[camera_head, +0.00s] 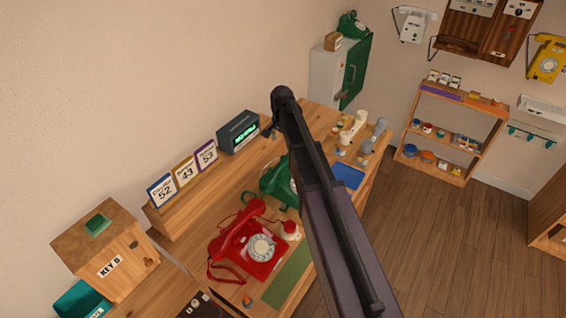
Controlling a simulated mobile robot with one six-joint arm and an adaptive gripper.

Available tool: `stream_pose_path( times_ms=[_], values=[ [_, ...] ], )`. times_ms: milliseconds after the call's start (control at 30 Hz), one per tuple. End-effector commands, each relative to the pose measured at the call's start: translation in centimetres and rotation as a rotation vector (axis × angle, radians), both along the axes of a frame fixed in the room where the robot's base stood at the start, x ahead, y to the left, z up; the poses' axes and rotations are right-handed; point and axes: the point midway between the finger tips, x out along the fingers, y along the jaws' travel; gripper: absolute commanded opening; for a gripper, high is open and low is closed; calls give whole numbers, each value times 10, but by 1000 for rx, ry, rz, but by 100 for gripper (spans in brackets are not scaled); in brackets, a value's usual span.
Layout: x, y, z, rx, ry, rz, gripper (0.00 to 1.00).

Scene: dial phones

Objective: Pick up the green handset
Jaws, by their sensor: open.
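A green dial phone (275,184) stands on the wooden table behind the red phone. Its green handset appears to lie across its top left side; my arm covers the phone's right part. A second green phone (352,24) stands far back on a green cabinet. My dark arm reaches from the bottom right up over the table. My gripper (269,131) shows only as a small dark part at the arm's far end, near the digital clock in the picture and apart from the green handset. It is open, with no object seen in it.
A red phone (248,246) stands in front of the green one, with a small red-and-white item (290,230) beside it. A digital clock (238,132) and number cards (184,171) line the back ledge.

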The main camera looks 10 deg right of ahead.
Motion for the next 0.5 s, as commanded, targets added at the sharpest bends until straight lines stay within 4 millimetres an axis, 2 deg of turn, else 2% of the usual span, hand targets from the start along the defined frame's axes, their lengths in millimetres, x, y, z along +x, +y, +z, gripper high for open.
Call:
stream_pose_path(
  times_ms=[100,500],
  values=[
    [6,0,2,0,0,-19,86],
    [5,0,-1,0,0,-18,86]
  ],
)
